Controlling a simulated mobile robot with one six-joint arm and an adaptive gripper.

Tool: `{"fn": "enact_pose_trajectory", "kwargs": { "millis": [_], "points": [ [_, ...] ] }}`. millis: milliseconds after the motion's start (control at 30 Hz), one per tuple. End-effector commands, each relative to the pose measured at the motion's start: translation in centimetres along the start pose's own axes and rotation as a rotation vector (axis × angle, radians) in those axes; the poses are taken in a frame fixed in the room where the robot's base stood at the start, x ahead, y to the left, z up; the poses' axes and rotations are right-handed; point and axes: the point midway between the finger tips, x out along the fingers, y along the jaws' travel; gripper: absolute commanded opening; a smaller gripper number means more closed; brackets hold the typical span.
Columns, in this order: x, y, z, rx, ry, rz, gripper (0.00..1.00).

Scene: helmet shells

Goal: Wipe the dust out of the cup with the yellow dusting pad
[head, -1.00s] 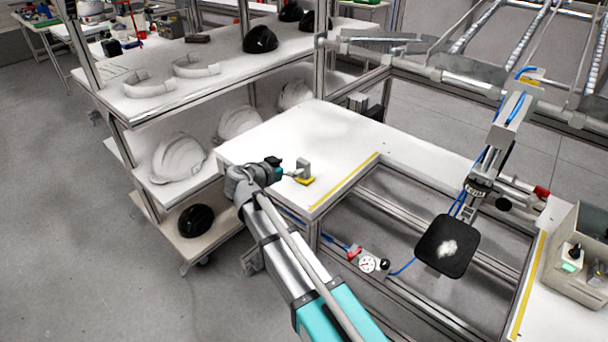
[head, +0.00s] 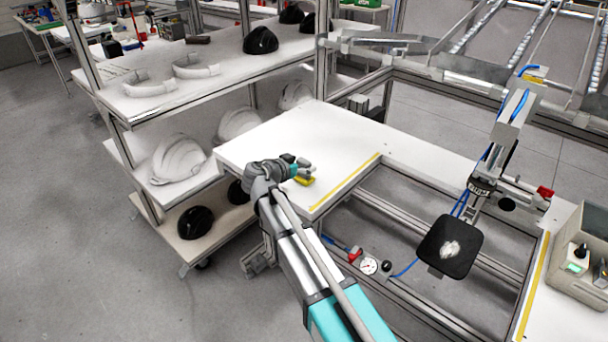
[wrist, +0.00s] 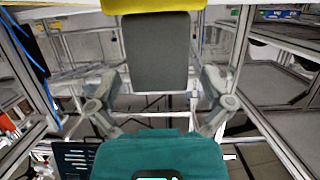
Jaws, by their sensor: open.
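The yellow dusting pad (head: 304,181) lies on the white bench near its front edge. In the wrist view its yellow base (wrist: 165,20) is at the top and its grey block handle (wrist: 155,55) stands between my fingers. My gripper (head: 304,169) is open at the handle, with a finger on each side and gaps visible between. The cup appears to be the black rounded-square piece (head: 438,256) on a fixture to the right, apart from my gripper. A pale dust patch (head: 450,249) lies at its middle.
The white bench (head: 330,140) is mostly clear around the pad. A shelf rack at left holds white and black helmet shells (head: 180,158). A gauge (head: 368,267) and blue hoses sit below the bench frame.

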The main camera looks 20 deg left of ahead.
Motion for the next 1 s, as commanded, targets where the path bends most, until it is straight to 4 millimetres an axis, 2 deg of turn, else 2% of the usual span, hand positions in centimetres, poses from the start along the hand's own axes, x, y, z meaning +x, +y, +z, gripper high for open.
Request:
{"fn": "enact_pose_trajectory", "kwargs": {
  "millis": [600, 667, 1000],
  "points": [
    [0.43, 0.09, -0.05, 0.0, 0.0, 0.001, 1.0],
    [0.43, 0.09, -0.05, 0.0, 0.0, 0.001, 0.91],
    [0.47, 0.11, -0.06, 0.0, 0.0, 0.002, 0.28]
  ]
}}
